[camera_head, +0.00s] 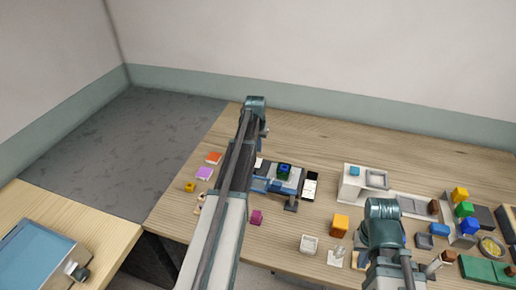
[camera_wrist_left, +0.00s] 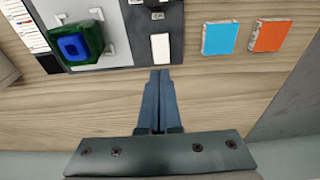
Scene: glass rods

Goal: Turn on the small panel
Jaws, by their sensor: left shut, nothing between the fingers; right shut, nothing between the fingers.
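The dark grey panel (camera_wrist_left: 178,32) lies at the top middle of the left wrist view. It carries a white rectangular switch (camera_wrist_left: 160,47), with a dark knob (camera_wrist_left: 155,3) at the picture's top edge. In the head view the white switch (camera_head: 259,162) shows just right of my left arm. My left gripper (camera_wrist_left: 158,72) is shut and empty, its tips by the panel's near edge in the wrist view, in line with the switch. Whether they touch anything cannot be told. My left arm hides these fingers in the head view. My right arm shows there, but its fingertips do not.
A green and blue block (camera_wrist_left: 76,45) sits on the grey plate left of the switch. A cyan block (camera_wrist_left: 220,38) and an orange block (camera_wrist_left: 268,35) lie to its right. Several objects and a white box (camera_head: 352,186) crowd the table's right side.

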